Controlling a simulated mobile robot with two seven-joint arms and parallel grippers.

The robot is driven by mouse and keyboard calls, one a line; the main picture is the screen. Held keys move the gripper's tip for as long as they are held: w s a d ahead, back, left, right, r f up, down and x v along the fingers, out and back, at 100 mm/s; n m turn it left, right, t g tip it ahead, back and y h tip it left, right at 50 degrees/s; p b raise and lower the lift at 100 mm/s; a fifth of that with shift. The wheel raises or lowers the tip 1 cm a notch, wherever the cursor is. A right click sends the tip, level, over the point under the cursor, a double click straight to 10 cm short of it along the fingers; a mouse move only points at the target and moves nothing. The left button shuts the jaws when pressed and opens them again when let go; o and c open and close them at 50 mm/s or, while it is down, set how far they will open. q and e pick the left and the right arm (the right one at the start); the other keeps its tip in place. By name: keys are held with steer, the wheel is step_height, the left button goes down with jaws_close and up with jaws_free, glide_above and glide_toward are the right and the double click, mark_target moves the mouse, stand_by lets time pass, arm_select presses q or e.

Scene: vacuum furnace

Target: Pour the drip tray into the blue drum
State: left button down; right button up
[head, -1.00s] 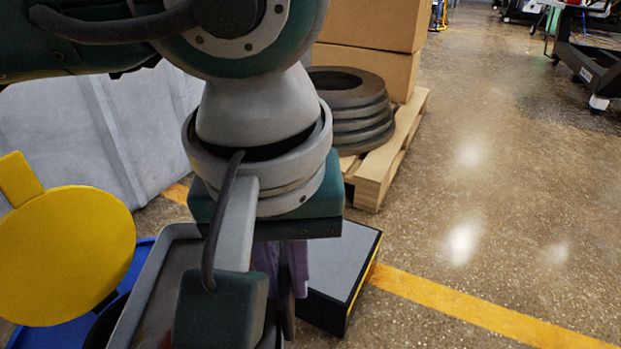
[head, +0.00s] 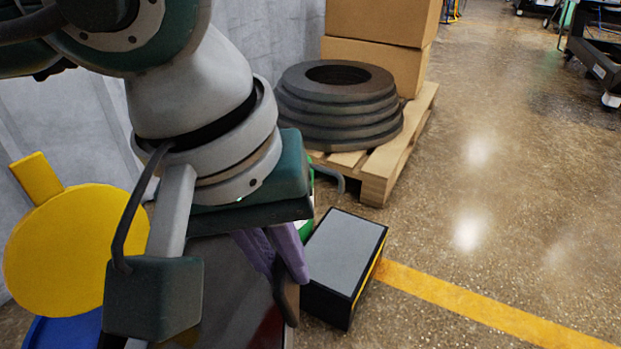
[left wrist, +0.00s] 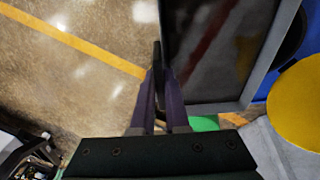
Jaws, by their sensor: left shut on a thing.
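My left gripper (head: 283,290) is shut on the drip tray at its near side; the exact grip spot is partly hidden. The dark inside of the drip tray (head: 232,265) shows behind my wrist, which hides much of it. In the left wrist view the fingers (left wrist: 158,80) point along the tray's side, and the tray's grey rim (left wrist: 268,50) frames a dark, shiny inside with reddish streaks. The blue drum (head: 62,334) is at the lower left, mostly cut off; its blue side (left wrist: 309,45) and dark opening show right of the tray in the wrist view. My right gripper is out of view.
A yellow round lid-like disc (head: 72,252) stands by the drum. A black box with a grey top (head: 343,252) is on the floor right of the gripper. Behind it, a pallet (head: 385,175) holds stacked dark rings (head: 338,105) and cartons.

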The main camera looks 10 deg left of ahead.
arm_select(q)
steer(key=shift+a+r+h+p, duration=0.2)
steer(key=shift+r+h+p, duration=0.1)
steer(key=shift+r, duration=0.2)
steer(key=shift+a+r+h, duration=0.15)
steer(key=shift+r+h, duration=0.1)
steer(key=shift+h, duration=0.05)
steer(key=shift+a+r+h+p, duration=0.3)
steer(key=shift+r+h+p, duration=0.1)
steer(key=shift+r, duration=0.1)
steer(key=shift+s+a+r+t+h, duration=0.1)
steer(key=shift+a+r+t+h, duration=0.2)
steer(key=shift+a+r+h, duration=0.4)
steer(key=shift+a+r+h+b, duration=0.35)
steer(key=shift+a+r+h, duration=0.05)
steer(key=shift+r+h, duration=0.15)
steer(key=shift+s+a+r+n+h+b, duration=0.15)
steer(key=shift+a+r+n+h+b, duration=0.15)
steer(key=shift+a+r+h+b, duration=0.35)
steer(key=shift+s+a+r+t+h+b, duration=0.15)
steer(key=shift+a+r+h+b, duration=0.15)
steer(key=shift+b, duration=0.25)
steer(key=shift+w+a+r+t+h+b, duration=0.1)
steer(key=shift+a+t+h+b, duration=0.1)
steer(key=shift+a+b, duration=0.25)
steer(key=shift+s+a+r+h+b, duration=0.15)
steer(key=shift+a+r+h+b, duration=0.4)
steer(key=shift+b, duration=0.9)
